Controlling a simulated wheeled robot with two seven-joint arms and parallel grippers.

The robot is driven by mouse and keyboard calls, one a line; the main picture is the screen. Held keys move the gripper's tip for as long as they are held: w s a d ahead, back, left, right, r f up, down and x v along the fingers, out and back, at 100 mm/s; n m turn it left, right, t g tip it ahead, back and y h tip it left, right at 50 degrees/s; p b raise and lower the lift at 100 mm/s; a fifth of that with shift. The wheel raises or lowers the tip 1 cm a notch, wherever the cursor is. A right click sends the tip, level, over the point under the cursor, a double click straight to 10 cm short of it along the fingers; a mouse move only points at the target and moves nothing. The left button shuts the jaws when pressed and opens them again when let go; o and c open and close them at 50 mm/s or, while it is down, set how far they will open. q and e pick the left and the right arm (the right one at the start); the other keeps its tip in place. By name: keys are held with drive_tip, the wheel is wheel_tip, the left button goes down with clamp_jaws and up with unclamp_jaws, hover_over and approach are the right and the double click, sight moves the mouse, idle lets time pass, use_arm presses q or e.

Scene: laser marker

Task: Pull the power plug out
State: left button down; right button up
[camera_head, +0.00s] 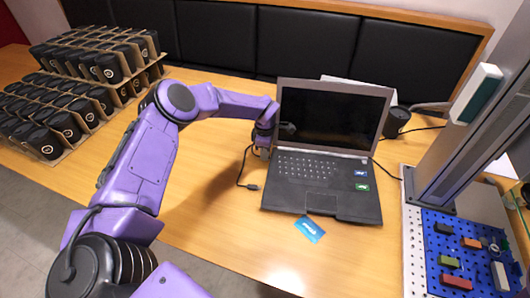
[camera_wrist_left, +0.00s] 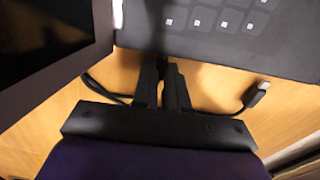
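The open black laptop (camera_head: 318,180) stands on the wooden table, its keyboard side also along the top of the left wrist view (camera_wrist_left: 225,45). My left gripper (camera_head: 265,143) is at the laptop's left side near the hinge. In the left wrist view its two black fingers (camera_wrist_left: 163,75) point at the laptop's edge, close together. Something dark is between the tips; I cannot tell whether they hold it. A black cable runs by the fingers. A cable with a small connector (camera_head: 252,187) lies on the table left of the laptop; it also shows right of the fingers (camera_wrist_left: 262,87). My right gripper is not in view.
Cardboard carriers with black cups (camera_head: 105,68) fill the table's back left. A black cylinder (camera_head: 397,122) stands behind the laptop at right. A blue card (camera_head: 310,229) lies in front. A grey column (camera_head: 470,140) and blue pegboard (camera_head: 465,250) are at right.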

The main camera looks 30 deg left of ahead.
use_arm(q)
drive_tip(key=shift+s+a+f+b, duration=0.1)
drive_tip(key=shift+s+a+b, duration=0.15)
drive_tip(key=shift+a, duration=0.3)
drive_tip(key=shift+s+a+b, duration=0.2)
drive_tip(key=shift+a+b, duration=0.05)
drive_tip(key=shift+a, duration=0.4)
drive_tip(key=c, duration=1.1)
unclamp_jaws()
drive_tip(key=shift+s+a, duration=0.1)
drive_tip(key=shift+c, duration=0.2)
wheel_tip(320, 180, up, 11)
drive_tip(key=b, duration=0.1)
drive_tip(key=shift+f, duration=0.15)
